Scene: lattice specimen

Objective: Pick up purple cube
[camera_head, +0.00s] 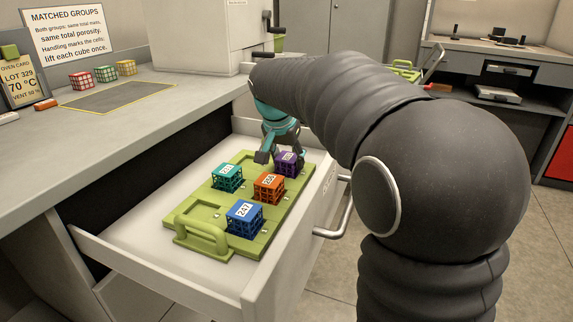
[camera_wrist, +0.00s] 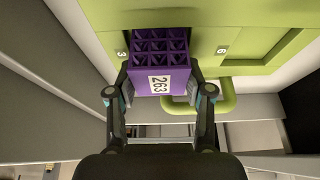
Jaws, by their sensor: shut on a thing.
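The purple cube (camera_head: 287,164) is a small lattice block with a white label, at the far right corner of the green tray (camera_head: 185,207) in the open drawer. In the wrist view the purple cube (camera_wrist: 160,68) shows its label, 263, and its open lattice cells. My gripper (camera_head: 274,158) reaches down over the tray at the cube. In the wrist view the fingers of my gripper (camera_wrist: 160,92) press on the cube's left and right sides. I cannot tell whether the cube is clear of the tray.
A teal cube (camera_head: 227,177), an orange cube (camera_head: 269,186) and a blue cube (camera_head: 244,218) stand close by on the tray. The drawer wall (camera_head: 290,235) and its handle (camera_head: 337,215) are at the right. The counter (camera_head: 35,150) holds a grey mat (camera_head: 117,96) and several checkered cubes.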

